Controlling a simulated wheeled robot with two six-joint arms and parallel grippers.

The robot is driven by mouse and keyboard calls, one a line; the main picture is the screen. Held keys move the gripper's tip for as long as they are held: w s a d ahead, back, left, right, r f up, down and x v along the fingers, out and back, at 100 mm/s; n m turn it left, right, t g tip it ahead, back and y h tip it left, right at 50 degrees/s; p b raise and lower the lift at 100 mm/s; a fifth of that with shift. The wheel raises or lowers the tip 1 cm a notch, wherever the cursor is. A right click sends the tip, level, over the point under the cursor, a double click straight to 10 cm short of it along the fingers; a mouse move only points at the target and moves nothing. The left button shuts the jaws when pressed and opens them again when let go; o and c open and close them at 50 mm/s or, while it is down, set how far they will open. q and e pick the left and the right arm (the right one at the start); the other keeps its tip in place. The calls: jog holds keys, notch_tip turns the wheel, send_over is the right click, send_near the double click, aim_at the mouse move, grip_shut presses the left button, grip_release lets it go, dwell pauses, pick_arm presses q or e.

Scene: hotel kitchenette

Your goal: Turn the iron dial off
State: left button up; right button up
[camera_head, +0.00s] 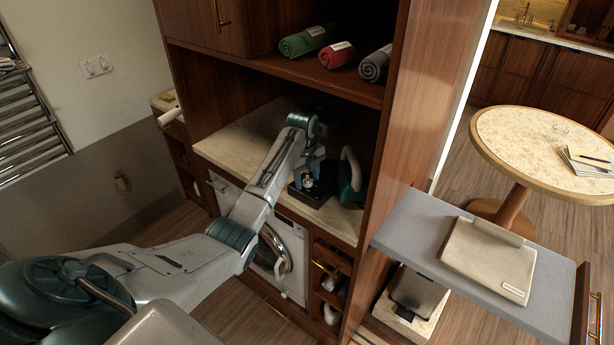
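The iron (350,175), dark teal with a pale rim, stands upright on the pale stone counter (238,142) inside the wooden alcove, at its right side. My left arm reaches into the alcove from the lower left. Its gripper (308,184) is just left of the iron, over a dark flat base (318,197) on the counter. The fingertips are small and dark against this base, so I cannot tell whether they are open or touching anything. I cannot make out the iron's dial. My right gripper is not in view.
Rolled green (305,41), red (337,55) and grey (375,64) towels lie on the shelf above my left arm. A washing machine (293,237) is under the counter. A wooden side panel (412,110) bounds the alcove's right. A grey ironing board (411,222) extends at the right.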

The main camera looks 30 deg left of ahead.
pick_arm(q)
jog(key=c, duration=0.9)
